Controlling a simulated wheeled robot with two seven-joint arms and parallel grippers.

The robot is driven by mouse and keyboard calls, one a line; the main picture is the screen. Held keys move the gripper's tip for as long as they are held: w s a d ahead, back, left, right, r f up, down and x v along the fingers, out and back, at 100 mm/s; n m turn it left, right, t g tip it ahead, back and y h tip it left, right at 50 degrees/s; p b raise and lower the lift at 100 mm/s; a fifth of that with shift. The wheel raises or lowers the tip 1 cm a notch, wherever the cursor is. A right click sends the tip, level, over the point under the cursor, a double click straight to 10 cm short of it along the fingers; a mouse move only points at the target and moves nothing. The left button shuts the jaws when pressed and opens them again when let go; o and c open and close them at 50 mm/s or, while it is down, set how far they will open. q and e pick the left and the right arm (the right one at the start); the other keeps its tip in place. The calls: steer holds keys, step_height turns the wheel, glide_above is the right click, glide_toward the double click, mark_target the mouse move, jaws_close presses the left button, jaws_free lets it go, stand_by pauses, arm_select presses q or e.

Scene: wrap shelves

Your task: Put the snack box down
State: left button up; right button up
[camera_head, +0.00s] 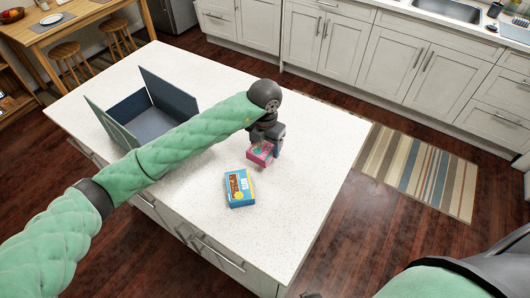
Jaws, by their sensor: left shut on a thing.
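A small pink and teal box (260,153) is in my left gripper (268,143), which is shut on it over the white island counter (290,215). I cannot tell whether the box touches the counter. A blue and yellow box (240,190) with a brown printed face lies on the counter, nearer to me and slightly left of the held box. I cannot tell from the print which one is the snack box. My right gripper is out of view; only part of my right arm shows at the bottom right.
An open dark grey-blue carton (151,124) with raised flaps stands on the counter's left part, partly behind my left arm. The counter is clear to the right of the boxes. A striped rug (420,172) lies on the wood floor beyond. Stools and a wooden table stand at the top left.

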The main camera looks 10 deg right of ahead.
mark_target(265, 152)
arm_select(q)
step_height(265, 152, down, 2)
steer(key=shift+s+f, duration=0.1)
steer(key=shift+f, duration=0.55)
steer(key=shift+f+b, duration=0.15)
steer(key=shift+b, duration=0.2)
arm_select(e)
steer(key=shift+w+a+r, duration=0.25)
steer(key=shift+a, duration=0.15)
arm_select(q)
steer(key=o, duration=1)
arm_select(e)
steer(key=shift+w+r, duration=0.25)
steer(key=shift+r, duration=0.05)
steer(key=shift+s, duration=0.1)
arm_select(q)
steer(key=shift+r, duration=0.2)
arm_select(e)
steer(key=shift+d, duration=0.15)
